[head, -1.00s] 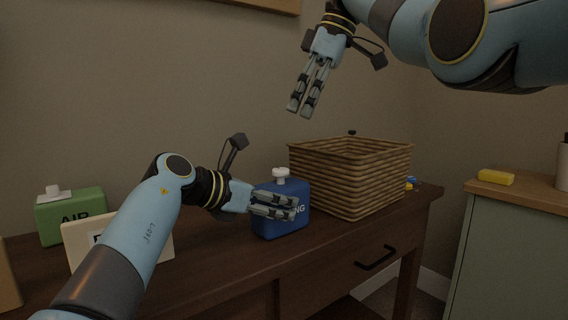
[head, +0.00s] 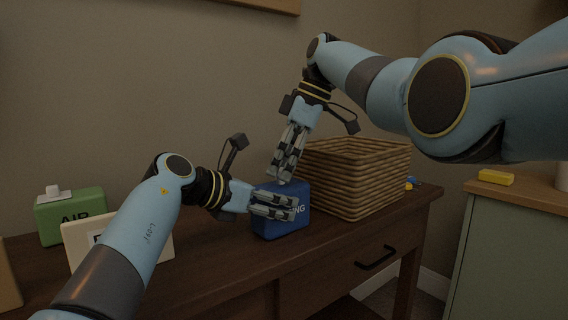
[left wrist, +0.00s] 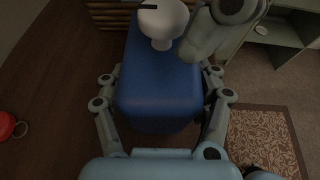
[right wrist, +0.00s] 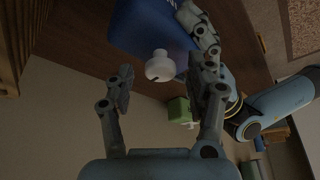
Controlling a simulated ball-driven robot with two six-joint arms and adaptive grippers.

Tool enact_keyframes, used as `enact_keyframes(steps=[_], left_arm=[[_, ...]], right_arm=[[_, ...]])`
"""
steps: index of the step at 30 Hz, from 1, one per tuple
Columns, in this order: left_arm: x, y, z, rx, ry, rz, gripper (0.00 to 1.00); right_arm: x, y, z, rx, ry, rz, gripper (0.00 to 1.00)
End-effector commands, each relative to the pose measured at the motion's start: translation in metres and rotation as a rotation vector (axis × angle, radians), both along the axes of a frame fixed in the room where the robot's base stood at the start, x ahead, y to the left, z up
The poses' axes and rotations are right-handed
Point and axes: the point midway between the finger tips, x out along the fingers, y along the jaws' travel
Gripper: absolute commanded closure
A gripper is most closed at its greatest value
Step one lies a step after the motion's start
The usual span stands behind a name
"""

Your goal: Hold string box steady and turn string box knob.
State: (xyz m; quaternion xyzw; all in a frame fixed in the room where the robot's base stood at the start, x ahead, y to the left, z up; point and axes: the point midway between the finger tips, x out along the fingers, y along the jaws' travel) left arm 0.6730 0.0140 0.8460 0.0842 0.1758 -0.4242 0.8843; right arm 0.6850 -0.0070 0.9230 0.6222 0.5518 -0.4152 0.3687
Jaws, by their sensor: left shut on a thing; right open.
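The string box is a blue box (head: 294,221) on the dark wooden table, with part of its white label showing in the head view. My left gripper (head: 275,206) is shut on its sides; the left wrist view shows the fingers on both sides of the blue box (left wrist: 158,85). The white knob (left wrist: 163,20) stands on top of the box. My right gripper (head: 279,177) points down just above the box top, hiding the knob in the head view. In the right wrist view the knob (right wrist: 159,66) lies ahead, between the open fingers and apart from them.
A wicker basket (head: 357,178) stands close to the right of the box. A green box labelled AIR (head: 72,216) and a cream box (head: 84,241) stand at the left. A side cabinet with a yellow block (head: 496,177) is at the right.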

Motion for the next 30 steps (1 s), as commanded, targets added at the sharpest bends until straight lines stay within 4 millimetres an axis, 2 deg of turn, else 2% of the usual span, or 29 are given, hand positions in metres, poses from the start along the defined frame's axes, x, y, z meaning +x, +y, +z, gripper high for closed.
enact_keyframes(steps=[8,20,30], left_arm=[[-0.0003,0.0004,-0.0017,0.002,0.003,0.0,0.72],[-0.0003,0.0004,-0.0018,0.002,0.003,0.0,0.72],[-0.0004,0.0005,-0.0019,0.003,0.003,0.0,0.72]], right_arm=[[0.0,0.0007,-0.0017,0.0,0.0,0.0,0.46],[0.0,0.0006,-0.0014,0.0,0.0,-0.001,0.98],[-0.0005,0.0011,-0.002,-0.001,0.001,-0.056,1.0]])
